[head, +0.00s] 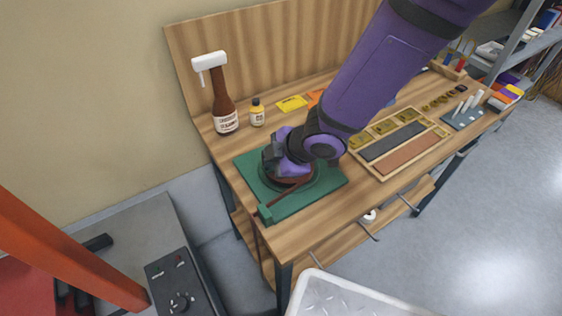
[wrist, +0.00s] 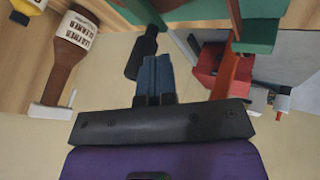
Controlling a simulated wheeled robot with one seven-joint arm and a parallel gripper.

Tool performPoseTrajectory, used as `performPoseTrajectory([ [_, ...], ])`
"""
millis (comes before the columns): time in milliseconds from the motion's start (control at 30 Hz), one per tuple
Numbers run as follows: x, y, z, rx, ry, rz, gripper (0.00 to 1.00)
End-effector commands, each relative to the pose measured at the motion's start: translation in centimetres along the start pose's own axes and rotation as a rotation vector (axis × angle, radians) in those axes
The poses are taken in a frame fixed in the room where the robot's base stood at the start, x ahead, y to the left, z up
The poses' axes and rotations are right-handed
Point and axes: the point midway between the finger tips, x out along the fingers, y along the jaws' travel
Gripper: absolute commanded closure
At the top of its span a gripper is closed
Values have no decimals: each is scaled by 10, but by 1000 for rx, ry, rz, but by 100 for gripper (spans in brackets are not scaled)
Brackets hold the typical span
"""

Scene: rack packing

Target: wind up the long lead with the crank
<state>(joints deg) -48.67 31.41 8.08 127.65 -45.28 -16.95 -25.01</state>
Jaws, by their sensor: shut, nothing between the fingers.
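The winder is a green base (head: 326,191) with a dark round reel, lying at the left end of the workbench. A dark brown lead (head: 284,197) runs from the reel to a green block (head: 265,213) at the base's front corner; the lead (wrist: 234,14) and block (wrist: 260,36) also show in the wrist view. My gripper (head: 273,160) is low over the reel and hides much of it. In the wrist view my gripper (wrist: 157,66) has its fingers together, with nothing between them. A dark upright knob, apparently the crank handle (wrist: 141,57), stands close beside the fingertips; contact is unclear.
A brown leather cleaner bottle (head: 224,110) and a small yellow-labelled bottle (head: 257,113) stand behind the winder. A wooden tray (head: 383,173) with dark and brown strips lies to its right. A grey machine with a control box (head: 178,285) stands left of the bench.

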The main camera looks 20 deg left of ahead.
Motion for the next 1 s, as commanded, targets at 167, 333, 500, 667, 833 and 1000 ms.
performPoseTrajectory([
  [167, 4, 4, -2, 32, -16, 17, 100],
  [333, 8, 8, -6, 30, -15, 16, 100],
  [500, 11, 12, -8, 30, -15, 16, 100],
  [667, 12, 14, -9, 29, -15, 16, 100],
  [833, 13, 16, -10, 28, -15, 16, 100],
  [1000, 13, 16, -10, 28, -15, 16, 100],
])
